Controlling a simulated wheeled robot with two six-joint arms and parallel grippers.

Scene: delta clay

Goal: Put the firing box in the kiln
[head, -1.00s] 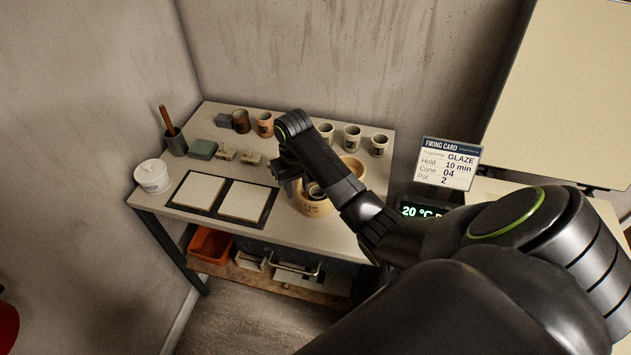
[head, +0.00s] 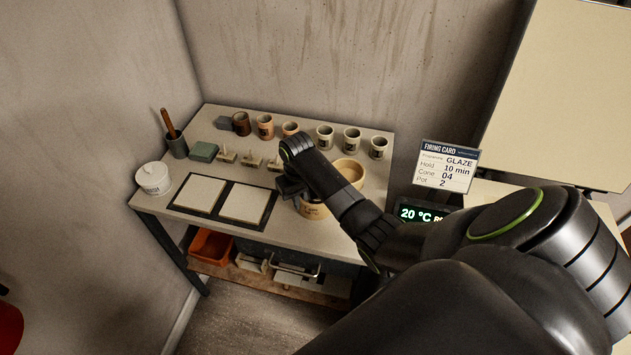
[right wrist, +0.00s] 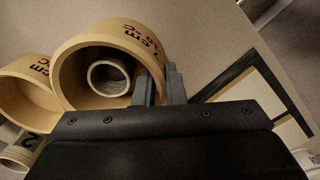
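A round tan box (head: 314,211) with dark lettering, likely the firing box, stands at the table's front right. In the right wrist view this box (right wrist: 84,50) holds a small grey cup (right wrist: 109,77). A second tan round container (head: 349,169) stands behind it. My right gripper (head: 290,190) is at the box's left rim. In the right wrist view its fingers (right wrist: 160,84) straddle the wall, one inside and one outside; whether they press on it is unclear. A kiln display (head: 421,213) reading 20 °C shows at right; my arm hides much around it. My left gripper is out of view.
Several cups (head: 351,139) line the table's back. Two white tiles (head: 243,203) lie on dark mats left of the box. A white lidded tub (head: 153,178) stands at the left edge. A firing card (head: 444,165) stands behind the display.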

